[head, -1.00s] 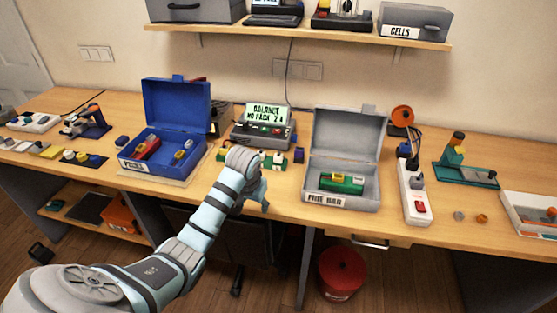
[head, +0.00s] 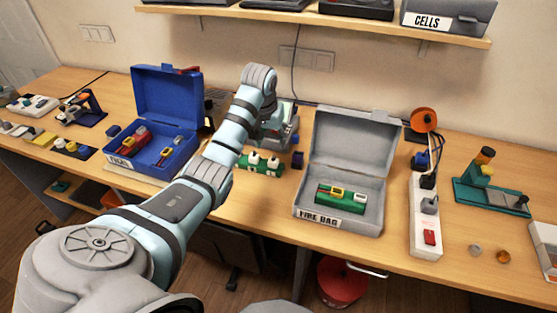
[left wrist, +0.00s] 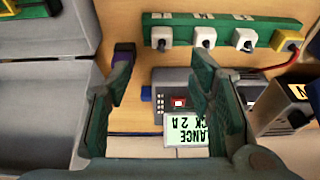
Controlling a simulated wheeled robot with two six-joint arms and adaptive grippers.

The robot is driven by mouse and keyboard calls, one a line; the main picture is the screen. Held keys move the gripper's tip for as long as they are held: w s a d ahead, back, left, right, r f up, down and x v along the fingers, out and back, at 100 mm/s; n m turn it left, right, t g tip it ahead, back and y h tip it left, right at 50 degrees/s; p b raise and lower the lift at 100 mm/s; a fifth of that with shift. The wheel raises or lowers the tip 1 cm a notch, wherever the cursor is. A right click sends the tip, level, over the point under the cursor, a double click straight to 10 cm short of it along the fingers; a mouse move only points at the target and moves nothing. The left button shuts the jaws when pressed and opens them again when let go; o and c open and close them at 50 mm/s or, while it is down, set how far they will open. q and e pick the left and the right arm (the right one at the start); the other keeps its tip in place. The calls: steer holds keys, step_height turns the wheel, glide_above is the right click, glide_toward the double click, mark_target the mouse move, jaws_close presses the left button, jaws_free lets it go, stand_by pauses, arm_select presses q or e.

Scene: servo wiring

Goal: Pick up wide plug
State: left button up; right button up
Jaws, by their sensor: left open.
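A small dark blue-purple block (head: 298,160), which may be the wide plug, lies on the table between the green strip and the grey case. In the left wrist view a purple and black plug (left wrist: 124,52) shows beside the left-hand finger, partly hidden by it; I cannot tell if they touch. My left gripper (head: 272,132) hovers over the balance charger (head: 290,122). In the left wrist view its fingers (left wrist: 162,72) are spread and empty, with the charger between and behind them. The right gripper is not in view.
A green strip (head: 262,162) with several white plugs lies in front of the charger. An open grey case (head: 358,224) stands to the right, an open blue case (head: 165,92) to the left. A white power strip (head: 425,205) is further right.

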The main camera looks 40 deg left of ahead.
arm_select(q)
glide_above(273, 161)
steer(key=s, duration=0.2)
step_height(273, 161, down, 5)
steer(key=b+x, duration=0.1)
steer(key=x, duration=0.1)
steer(key=w+b+x, duration=0.1)
steer(key=x, duration=0.2)
steer(key=shift+d+f, duration=0.15)
steer(key=shift+f, duration=0.05)
steer(key=shift+s+r, duration=0.1)
steer(key=shift+r, duration=0.05)
steer(key=shift+c, duration=1.1)
steer(key=c, duration=0.8)
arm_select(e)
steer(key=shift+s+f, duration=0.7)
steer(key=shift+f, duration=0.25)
